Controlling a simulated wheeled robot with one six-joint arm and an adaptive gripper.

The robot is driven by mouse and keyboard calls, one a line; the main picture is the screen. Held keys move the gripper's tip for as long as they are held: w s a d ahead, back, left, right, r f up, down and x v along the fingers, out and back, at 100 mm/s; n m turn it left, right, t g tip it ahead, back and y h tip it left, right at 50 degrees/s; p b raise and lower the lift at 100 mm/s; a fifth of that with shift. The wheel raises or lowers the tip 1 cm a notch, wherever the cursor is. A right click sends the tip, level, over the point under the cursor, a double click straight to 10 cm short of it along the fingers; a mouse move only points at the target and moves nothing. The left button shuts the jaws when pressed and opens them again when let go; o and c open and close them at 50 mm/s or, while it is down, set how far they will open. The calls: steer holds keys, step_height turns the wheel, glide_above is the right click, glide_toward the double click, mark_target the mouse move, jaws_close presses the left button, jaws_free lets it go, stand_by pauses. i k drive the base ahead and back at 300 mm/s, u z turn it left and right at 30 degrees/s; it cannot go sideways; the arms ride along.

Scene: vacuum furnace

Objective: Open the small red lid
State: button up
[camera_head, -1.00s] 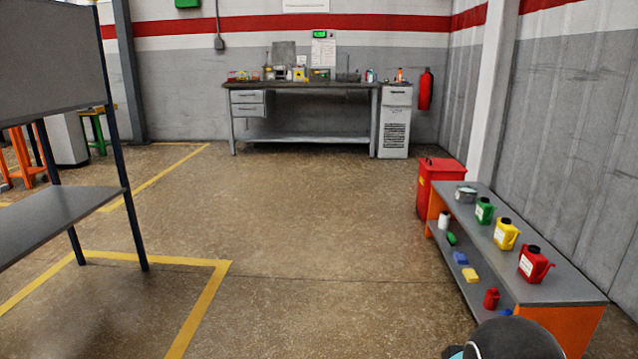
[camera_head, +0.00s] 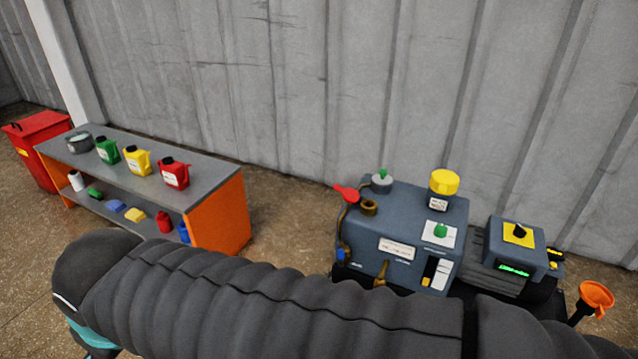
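A small red part (camera_head: 345,192) sits at the top left corner of a blue-grey machine (camera_head: 362,250). It is a flat lobe sticking out to the left, above a brownish pipe, and I cannot tell if it is a lid or a handle. A round brass fitting (camera_head: 369,208) is just to its right. My arm, in a dark ribbed sleeve, crosses the bottom of the view in front of the machine's lower part. My gripper is not in view.
The machine carries a yellow cap (camera_head: 444,182), a grey cap with green knob (camera_head: 382,181) and a green knob (camera_head: 440,230). An orange funnel (camera_head: 597,296) stands at right. A shelf bench (camera_head: 215,172) with coloured cans and a red bin (camera_head: 40,150) are at left.

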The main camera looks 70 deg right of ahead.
mark_target(351, 195)
steer(key=u, duration=0.05)
steer(key=i, duration=0.1)
steer(key=z, duration=2.05)
